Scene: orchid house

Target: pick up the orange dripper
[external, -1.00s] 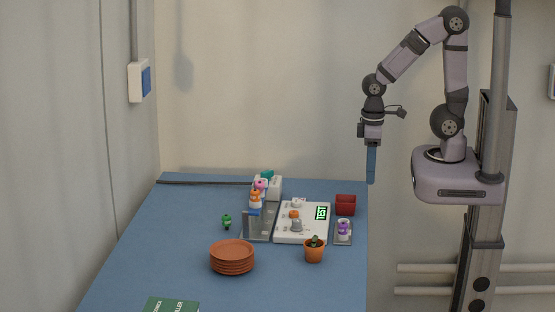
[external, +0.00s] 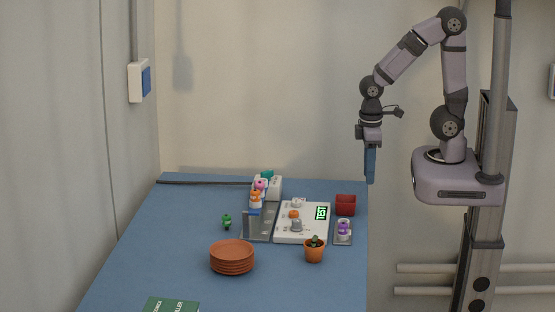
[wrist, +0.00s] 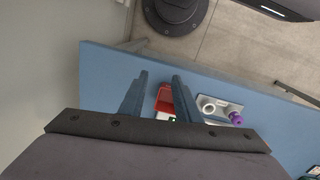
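A small orange-topped piece (external: 256,197), which looks like the orange dripper, stands at the back end of a grey tray (external: 262,228) in the external view. Another orange piece (external: 294,214) sits on the white board (external: 288,237) with the green TEST display; I cannot tell for sure which is the dripper. My gripper (external: 370,180) hangs fingers down above the table's right edge, well to the right of both pieces. In the wrist view my gripper (wrist: 159,76) has its two blue fingers apart with nothing between them. No orange piece shows there.
A red box (external: 346,204) and a small tray with a purple piece (external: 343,229) lie right of the board. A potted cactus (external: 315,250), stacked terracotta saucers (external: 232,257) and a green piece (external: 227,222) stand nearby. The table's left side is mostly clear.

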